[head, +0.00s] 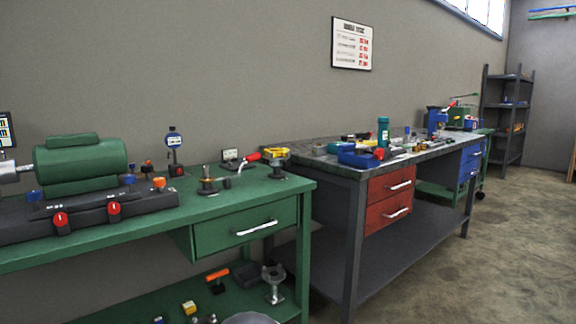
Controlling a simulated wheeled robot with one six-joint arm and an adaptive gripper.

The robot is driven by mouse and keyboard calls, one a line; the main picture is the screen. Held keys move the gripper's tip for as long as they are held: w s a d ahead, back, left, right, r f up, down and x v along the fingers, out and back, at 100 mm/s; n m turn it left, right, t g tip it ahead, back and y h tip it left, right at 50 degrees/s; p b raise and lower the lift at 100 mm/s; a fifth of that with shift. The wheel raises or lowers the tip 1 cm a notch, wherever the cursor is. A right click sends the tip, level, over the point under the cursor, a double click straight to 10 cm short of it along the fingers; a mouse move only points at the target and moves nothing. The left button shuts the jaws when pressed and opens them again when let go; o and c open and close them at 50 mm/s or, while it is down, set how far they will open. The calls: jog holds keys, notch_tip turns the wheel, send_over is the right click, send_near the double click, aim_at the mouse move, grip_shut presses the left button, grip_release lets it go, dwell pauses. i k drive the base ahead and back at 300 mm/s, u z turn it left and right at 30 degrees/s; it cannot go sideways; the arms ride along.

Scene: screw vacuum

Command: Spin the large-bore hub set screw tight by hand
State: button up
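I cannot make out the large-bore hub or its set screw for certain. Any set screw on these is too small to tell. My gripper is not in view.
A grey workbench (340,165) with red drawers (389,198) stands to the right, carrying a blue tray (358,159), a teal bottle (383,132) and small parts. Dark shelves (505,118) stand at the back. The concrete floor (500,245) at right is clear.

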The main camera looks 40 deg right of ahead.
aim_at(287, 163)
jog(key=u, duration=1.65)
jog(key=k, duration=1.2)
jog(key=z, duration=1.7)
jog(key=i, duration=0.5)
